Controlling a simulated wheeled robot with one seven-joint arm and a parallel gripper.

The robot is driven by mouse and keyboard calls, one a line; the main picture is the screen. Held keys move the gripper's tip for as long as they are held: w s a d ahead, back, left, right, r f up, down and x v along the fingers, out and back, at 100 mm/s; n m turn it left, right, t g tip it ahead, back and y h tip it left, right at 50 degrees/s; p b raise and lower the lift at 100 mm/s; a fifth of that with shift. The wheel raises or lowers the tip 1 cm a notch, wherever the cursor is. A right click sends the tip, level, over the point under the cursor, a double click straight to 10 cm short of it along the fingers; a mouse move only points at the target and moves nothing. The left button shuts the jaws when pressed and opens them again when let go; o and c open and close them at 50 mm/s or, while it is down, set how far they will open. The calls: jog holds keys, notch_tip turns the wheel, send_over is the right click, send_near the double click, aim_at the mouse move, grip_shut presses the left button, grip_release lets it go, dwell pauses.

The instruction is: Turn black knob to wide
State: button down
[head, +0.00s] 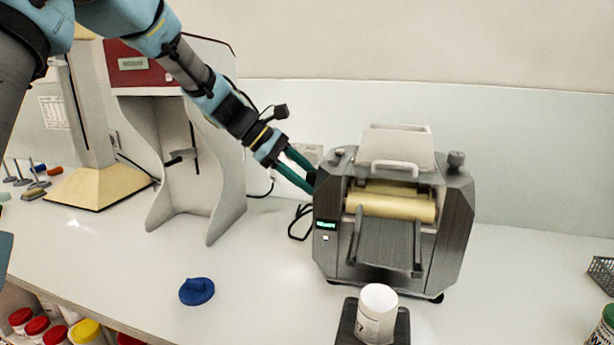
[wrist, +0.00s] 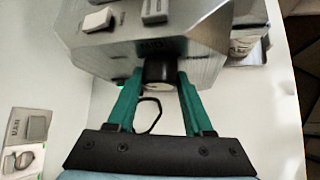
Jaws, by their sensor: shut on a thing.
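The cream mill (head: 459,220) is a grey metal machine with two cream rollers (head: 391,205) and a sloping grey apron at its front. The black knob (wrist: 157,72) sticks out from the mill's side panel (wrist: 205,70) in the wrist view. My gripper (wrist: 157,82) has its two green fingers on either side of the knob and is shut on it. In the head view my gripper (head: 308,182) reaches the mill's left side from the upper left. The knob is mostly hidden there, and I cannot read its setting.
A white jar (head: 377,314) stands on a dark platform in front of the mill. A blue lid (head: 196,291) lies on the bench at front left. A tall grey and red stand (head: 225,190) is left of the mill. A black cable lies behind my gripper.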

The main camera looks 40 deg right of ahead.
jog(key=shift+c, duration=1.5)
grip_release()
jog(key=b+v, duration=0.2)
jog(key=v, duration=0.8)
jog(key=shift+w+a+r+b, duration=0.15)
jog(key=shift+a+r+b, duration=0.1)
jog(key=shift+b, duration=0.15)
